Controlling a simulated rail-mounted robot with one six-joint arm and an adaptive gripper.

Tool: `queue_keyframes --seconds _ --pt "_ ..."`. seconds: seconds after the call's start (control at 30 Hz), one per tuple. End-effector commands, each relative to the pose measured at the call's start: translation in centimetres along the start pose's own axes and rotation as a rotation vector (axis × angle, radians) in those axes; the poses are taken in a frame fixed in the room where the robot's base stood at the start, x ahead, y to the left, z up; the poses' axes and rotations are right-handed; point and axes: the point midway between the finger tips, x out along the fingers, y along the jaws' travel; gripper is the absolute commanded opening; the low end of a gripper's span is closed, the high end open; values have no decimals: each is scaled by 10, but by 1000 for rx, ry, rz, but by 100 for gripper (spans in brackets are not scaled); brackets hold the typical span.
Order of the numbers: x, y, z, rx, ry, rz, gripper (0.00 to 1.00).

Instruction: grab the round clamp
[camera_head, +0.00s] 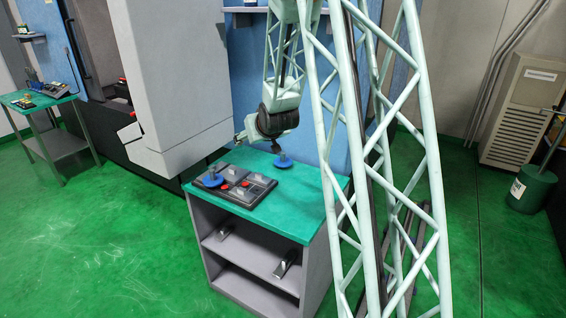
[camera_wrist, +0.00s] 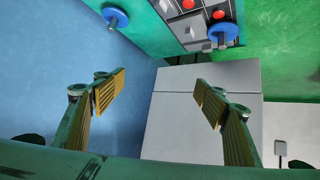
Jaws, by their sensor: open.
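Two blue round pieces with grey stems stand on the green-topped cabinet; I cannot tell which one the task calls the round clamp. One blue piece (camera_head: 213,180) is at the left end of the black tray (camera_head: 240,197), and it also shows in the wrist view (camera_wrist: 225,33). The other blue piece (camera_head: 284,163) stands apart near the back edge of the top, and shows at the upper left of the wrist view (camera_wrist: 115,17). My gripper (camera_wrist: 160,80) is open and empty, its fingers wide apart. In the head view it is above the cabinet's back edge, clear of both pieces.
The tray holds grey blocks and red round pieces (camera_head: 241,183). A white machine housing (camera_head: 180,85) rises close behind and left of the green cabinet top (camera_head: 305,205). Shelves below hold metal parts (camera_head: 286,263). Another green table (camera_head: 38,101) stands far left.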

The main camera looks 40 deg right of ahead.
Motion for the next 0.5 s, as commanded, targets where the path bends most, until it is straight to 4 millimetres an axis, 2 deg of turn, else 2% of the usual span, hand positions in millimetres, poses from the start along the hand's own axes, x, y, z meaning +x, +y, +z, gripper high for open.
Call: queue_keyframes --seconds 0.1,0.5 --pt "22 14 7 9 20 8 65" --pt "86 60 32 37 106 32 65"
